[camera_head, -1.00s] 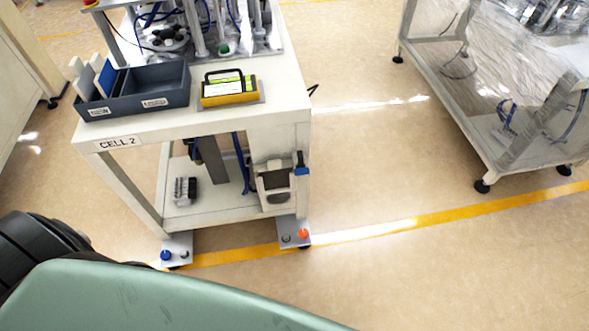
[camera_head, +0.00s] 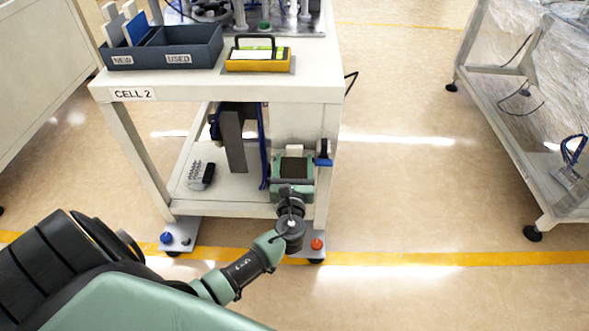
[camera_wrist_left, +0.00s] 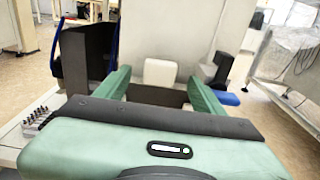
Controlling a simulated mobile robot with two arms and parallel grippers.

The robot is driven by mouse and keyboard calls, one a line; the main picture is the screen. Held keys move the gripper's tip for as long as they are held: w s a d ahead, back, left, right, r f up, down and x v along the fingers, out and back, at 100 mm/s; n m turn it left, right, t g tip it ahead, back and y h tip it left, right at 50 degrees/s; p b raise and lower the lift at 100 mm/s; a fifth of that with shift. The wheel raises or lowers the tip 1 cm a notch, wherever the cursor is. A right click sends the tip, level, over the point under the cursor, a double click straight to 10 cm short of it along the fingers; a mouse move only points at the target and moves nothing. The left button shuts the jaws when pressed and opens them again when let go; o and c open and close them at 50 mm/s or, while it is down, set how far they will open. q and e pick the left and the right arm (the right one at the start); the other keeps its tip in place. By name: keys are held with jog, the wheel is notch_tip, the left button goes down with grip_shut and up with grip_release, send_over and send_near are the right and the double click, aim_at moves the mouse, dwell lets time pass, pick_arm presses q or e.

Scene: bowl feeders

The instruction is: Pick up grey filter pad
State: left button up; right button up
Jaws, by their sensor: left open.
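A dark grey-brown square pad (camera_head: 294,167), seemingly the grey filter pad, sits in a light holder on the lower shelf of the CELL 2 cart. My left gripper (camera_head: 292,174) is at this holder, its green fingers open on either side of the pad. In the left wrist view, the dark pad (camera_wrist_left: 156,96) shows between the two spread fingers of my left gripper (camera_wrist_left: 161,88). The palm hides the near part of the pad. I cannot tell whether the fingers touch it. My right gripper is not in view.
The cart top (camera_head: 210,83) carries a NEW/USED bin (camera_head: 165,49) with upright white and blue pads, and a yellow handled device (camera_head: 258,60). A dark upright panel (camera_head: 233,140) and a small rack (camera_head: 200,174) stand on the shelf.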

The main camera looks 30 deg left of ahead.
aim_at(294, 153)
pick_arm(q)
jog(key=x, duration=0.2)
jog(key=b+x, duration=0.1)
jog(key=x, duration=0.2)
jog(key=shift+w+a+f, duration=0.15)
jog(key=shift+w+f, duration=0.05)
jog(key=shift+w, duration=0.1)
grip_shut()
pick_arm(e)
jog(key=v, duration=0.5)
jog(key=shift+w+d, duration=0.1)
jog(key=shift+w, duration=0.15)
